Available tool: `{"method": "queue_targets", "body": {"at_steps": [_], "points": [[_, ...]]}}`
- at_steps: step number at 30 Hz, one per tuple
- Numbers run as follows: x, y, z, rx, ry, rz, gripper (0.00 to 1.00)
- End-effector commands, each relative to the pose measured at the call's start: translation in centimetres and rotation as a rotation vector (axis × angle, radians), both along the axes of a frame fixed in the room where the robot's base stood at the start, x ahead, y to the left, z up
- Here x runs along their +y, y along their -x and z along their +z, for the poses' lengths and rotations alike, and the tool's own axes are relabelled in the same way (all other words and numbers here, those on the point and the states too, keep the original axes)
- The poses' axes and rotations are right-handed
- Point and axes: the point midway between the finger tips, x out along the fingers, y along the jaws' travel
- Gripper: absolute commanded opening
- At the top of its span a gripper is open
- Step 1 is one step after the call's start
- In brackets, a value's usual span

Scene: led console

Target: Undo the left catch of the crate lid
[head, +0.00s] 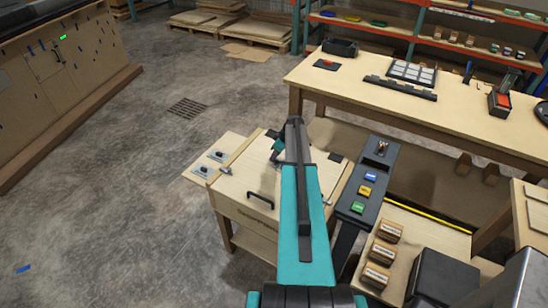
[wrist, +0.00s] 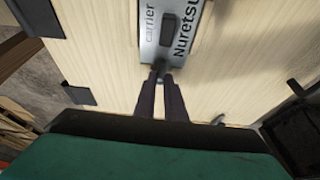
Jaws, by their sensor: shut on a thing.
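The crate (head: 242,181) is a pale wooden box with a flat lid and a black front handle (head: 260,199). A small silver catch (head: 225,170) shows at its left edge in the head view. My gripper (wrist: 160,72) is over the lid, its two dark fingers close together at a silver plate (wrist: 151,30) lettered "carrier". They are shut on a small dark piece at the plate's lower edge; whether this is part of a catch I cannot tell. A dark block (wrist: 168,30) lies on the plate just beyond. In the head view my arm hides the fingertips.
A console with coloured buttons (head: 365,185) stands close on the right, beside several small wooden blocks (head: 383,252). A workbench (head: 335,90) stands behind. The floor at left is clear.

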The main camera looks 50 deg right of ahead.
Motion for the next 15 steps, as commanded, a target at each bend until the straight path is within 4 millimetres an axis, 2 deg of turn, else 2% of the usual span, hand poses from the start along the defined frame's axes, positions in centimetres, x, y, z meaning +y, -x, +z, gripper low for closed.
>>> {"method": "queue_targets", "body": {"at_steps": [15], "points": [[0.62, 0.00, -0.39, -0.001, 0.000, -0.259, 0.00]]}}
